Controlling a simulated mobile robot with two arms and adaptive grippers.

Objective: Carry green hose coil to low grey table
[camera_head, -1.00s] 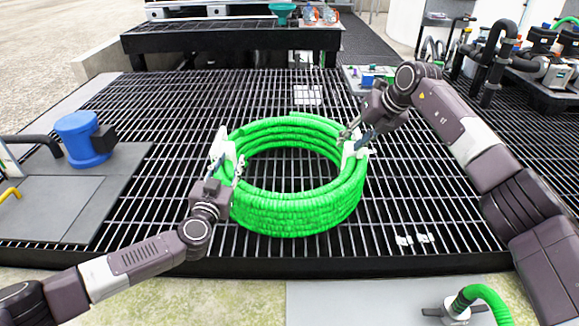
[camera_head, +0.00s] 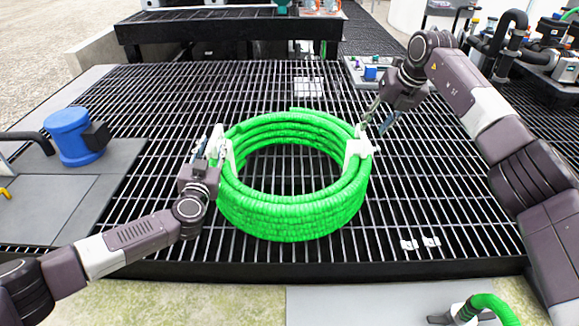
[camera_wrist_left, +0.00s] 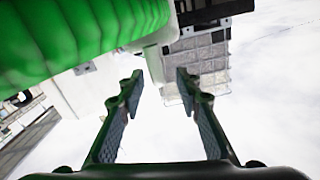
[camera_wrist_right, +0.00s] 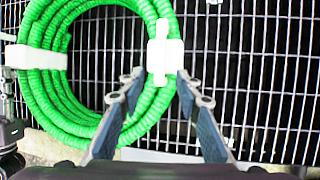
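The green hose coil (camera_head: 290,215) lies flat on the black grating in the head view, with a white clip (camera_head: 222,150) on its left side and another white clip (camera_head: 357,150) on its right. My left gripper (camera_head: 205,145) is open beside the left clip; its fingers (camera_wrist_left: 155,90) stand apart with nothing gripped between them. My right gripper (camera_head: 377,118) is open just outside the right clip, and its spread fingers (camera_wrist_right: 155,88) point at the clip (camera_wrist_right: 164,55) without closing on it. I cannot tell for sure which surface is the low grey table.
A dark table (camera_head: 230,28) with items on it stands at the back. A grey platform with a blue cylinder (camera_head: 75,135) is at left. A grey surface with a green hose fitting (camera_head: 470,310) lies in front. Black pipes (camera_head: 508,45) crowd the right. Grating behind the coil is mostly clear.

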